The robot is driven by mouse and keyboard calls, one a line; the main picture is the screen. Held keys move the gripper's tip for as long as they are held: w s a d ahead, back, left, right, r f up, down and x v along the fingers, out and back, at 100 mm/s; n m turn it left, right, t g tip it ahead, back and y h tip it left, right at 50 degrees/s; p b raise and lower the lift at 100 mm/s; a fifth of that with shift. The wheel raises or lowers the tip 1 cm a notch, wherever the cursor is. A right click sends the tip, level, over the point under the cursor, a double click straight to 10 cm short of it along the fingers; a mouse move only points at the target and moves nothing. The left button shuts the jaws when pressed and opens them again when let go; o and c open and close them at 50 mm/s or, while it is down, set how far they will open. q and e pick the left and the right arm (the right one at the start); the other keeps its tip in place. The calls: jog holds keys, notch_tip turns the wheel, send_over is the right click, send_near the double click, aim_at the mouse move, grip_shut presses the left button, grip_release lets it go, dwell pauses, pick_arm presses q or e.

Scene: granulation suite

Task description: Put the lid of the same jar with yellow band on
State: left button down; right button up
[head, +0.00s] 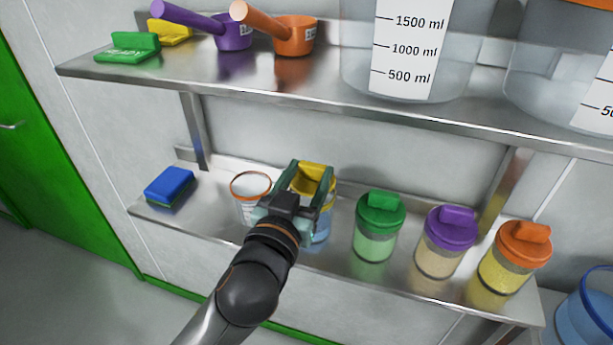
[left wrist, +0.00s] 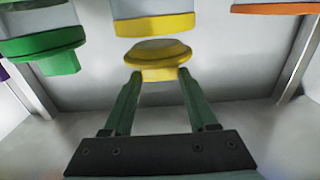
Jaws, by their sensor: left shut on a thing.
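My left gripper (head: 308,184) is shut on the yellow lid (head: 315,171), which lies between its two fingers. In the left wrist view the fingertips (left wrist: 157,76) hold the yellow lid (left wrist: 157,60) by its narrow grip part. The jar with yellow band (head: 323,228) stands on the lower shelf, partly hidden by my gripper. Its yellow band (left wrist: 155,24) shows in the left wrist view, which appears upside down. The lid is over the jar's mouth, with a narrow gap between lid and band. My right gripper is not in view.
An open jar with an orange band (head: 250,190) stands close left of my gripper. Lidded green (head: 378,225), purple (head: 447,240) and orange (head: 515,255) jars stand to the right. A blue sponge (head: 169,186) lies at the left. The upper shelf (head: 190,80) overhangs, holding scoops and large containers.

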pick_arm(q)
jog(key=shift+s, duration=0.1)
jog(key=shift+f+b, duration=0.35)
jog(key=shift+f, duration=0.2)
jog(key=shift+c, duration=1)
grip_release()
